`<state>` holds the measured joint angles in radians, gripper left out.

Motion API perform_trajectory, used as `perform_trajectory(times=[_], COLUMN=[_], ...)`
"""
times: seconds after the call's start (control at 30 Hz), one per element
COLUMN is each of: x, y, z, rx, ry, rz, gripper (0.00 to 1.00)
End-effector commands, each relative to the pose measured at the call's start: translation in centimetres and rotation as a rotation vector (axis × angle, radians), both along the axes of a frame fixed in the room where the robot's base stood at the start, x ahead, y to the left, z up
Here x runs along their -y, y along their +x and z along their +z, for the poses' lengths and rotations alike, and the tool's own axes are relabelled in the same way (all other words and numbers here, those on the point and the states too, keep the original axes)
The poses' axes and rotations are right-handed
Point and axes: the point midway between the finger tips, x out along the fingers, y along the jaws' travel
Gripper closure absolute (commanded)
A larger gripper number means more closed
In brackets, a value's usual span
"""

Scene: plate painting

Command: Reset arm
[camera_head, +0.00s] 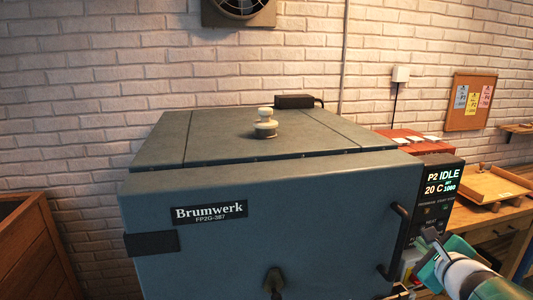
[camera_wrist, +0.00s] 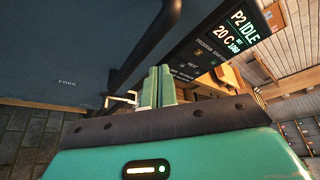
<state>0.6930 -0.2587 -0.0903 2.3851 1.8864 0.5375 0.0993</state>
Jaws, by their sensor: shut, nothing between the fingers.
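My gripper (camera_head: 431,240) is at the lower right of the head view, in front of the kiln's right side. Its teal fingers (camera_wrist: 158,88) show in the wrist view, shut together with nothing between them. The large blue-grey kiln (camera_head: 300,230), labelled Brumwerk, fills the middle of the head view with its door closed. The black door handle (camera_head: 400,240) is just left of my gripper and apart from it in the head view. The handle (camera_wrist: 150,45) also shows in the wrist view, beyond the fingers. The control panel (camera_head: 441,190) reads P2 IDLE, 20 C.
A wooden workbench (camera_head: 510,215) with a wooden tray (camera_head: 490,186) stands at the right. A red box (camera_head: 405,138) is behind the panel. A wooden crate (camera_head: 35,250) stands at the left. A brick wall closes off the back.

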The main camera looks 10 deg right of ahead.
Motion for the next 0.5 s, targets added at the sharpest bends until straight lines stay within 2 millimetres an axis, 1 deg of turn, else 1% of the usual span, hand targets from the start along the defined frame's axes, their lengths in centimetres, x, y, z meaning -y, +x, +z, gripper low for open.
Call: perform_trajectory(times=[0.03,0.07,0.1,0.13,0.17,0.2,0.27,0.3,0.4,0.5], x=[-2.2,-3.5,-5.5,-7.1,-8.6,-10.8,-14.0,-16.0,-20.2,-23.6], y=[0.5,0.7,0.9,1.0,1.0,0.9,0.4,0.0,-1.7,-4.0], z=[0.4,0.4,0.5,0.5,0.5,0.4,0.2,-0.1,-0.9,-1.9], rx=[-0.018,-0.033,-0.053,-0.071,-0.088,-0.112,-0.148,-0.172,-0.232,-0.294], ry=[-0.053,-0.088,-0.141,-0.184,-0.230,-0.292,-0.393,-0.463,-0.640,-0.826], rz=[0.079,0.128,0.203,0.262,0.324,0.409,0.537,0.622,0.825,1.018], gripper=[1.00,1.00,1.00,1.00,1.00,1.00,1.00,1.00,1.00,1.00])
